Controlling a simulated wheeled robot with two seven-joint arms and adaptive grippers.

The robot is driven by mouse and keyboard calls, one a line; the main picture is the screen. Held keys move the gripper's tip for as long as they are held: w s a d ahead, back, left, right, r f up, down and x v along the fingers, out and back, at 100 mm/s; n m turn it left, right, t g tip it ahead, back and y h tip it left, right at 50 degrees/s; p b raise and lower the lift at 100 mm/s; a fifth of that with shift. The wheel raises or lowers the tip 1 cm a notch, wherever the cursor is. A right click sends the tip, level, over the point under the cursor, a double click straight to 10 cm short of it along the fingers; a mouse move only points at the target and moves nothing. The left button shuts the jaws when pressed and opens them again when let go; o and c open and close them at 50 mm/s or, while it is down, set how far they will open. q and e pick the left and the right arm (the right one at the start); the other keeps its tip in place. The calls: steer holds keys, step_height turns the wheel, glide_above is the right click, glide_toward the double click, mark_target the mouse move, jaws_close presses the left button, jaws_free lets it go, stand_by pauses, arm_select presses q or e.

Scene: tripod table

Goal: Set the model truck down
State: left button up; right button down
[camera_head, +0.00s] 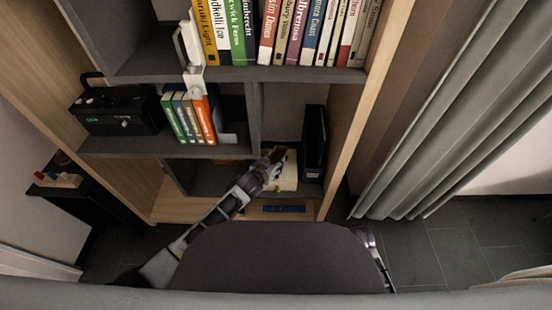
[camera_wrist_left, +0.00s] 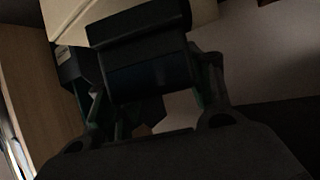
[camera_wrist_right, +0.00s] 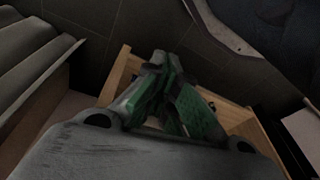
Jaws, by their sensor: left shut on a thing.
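My left gripper (camera_head: 272,163) reaches into the lower right compartment of the shelf unit. It is shut on a cream, boxy thing, seemingly the model truck (camera_head: 287,176). The truck's cream side also shows at the top of the left wrist view (camera_wrist_left: 90,18), where the dark finger covers part of it. Its wheels and underside are hidden, and I cannot tell whether it touches the shelf board. My right gripper (camera_wrist_right: 158,62) has its green-padded fingers together, with nothing visible between them; it hangs low at the right in the head view (camera_head: 366,236).
A black upright file holder (camera_head: 314,142) stands close right of the truck. A blue flat thing (camera_head: 284,209) lies on the bottom board. Books (camera_head: 188,117) and a black box (camera_head: 118,110) fill the shelf above. Grey curtains (camera_head: 440,120) hang right.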

mark_target(278, 157)
arm_select(q)
steer(key=shift+w+d+b, duration=0.15)
steer(key=shift+w+d, duration=0.05)
steer(key=shift+w, duration=0.3)
steer(key=shift+w+d+b, duration=0.15)
steer(key=shift+w+d, duration=0.05)
steer(key=shift+w, duration=0.25)
steer(key=shift+w+d, duration=0.3)
steer(key=shift+w, duration=0.35)
steer(key=shift+s+f+b, duration=0.1)
steer(key=shift+f+b, duration=0.3)
steer(key=shift+f, duration=0.15)
steer(key=shift+a+f, duration=0.1)
steer(key=shift+f, duration=0.05)
arm_select(e)
steer(key=shift+w+a+r, duration=0.1)
steer(key=shift+a+r, duration=0.05)
steer(key=shift+r, duration=0.4)
steer(key=shift+w+a+r, duration=0.1)
steer(key=shift+r, duration=0.45)
arm_select(q)
steer(key=shift+f, duration=0.15)
arm_select(e)
steer(key=shift+f, duration=0.1)
arm_select(q)
steer(key=o, duration=1.2)
steer(key=shift+o, duration=0.2)
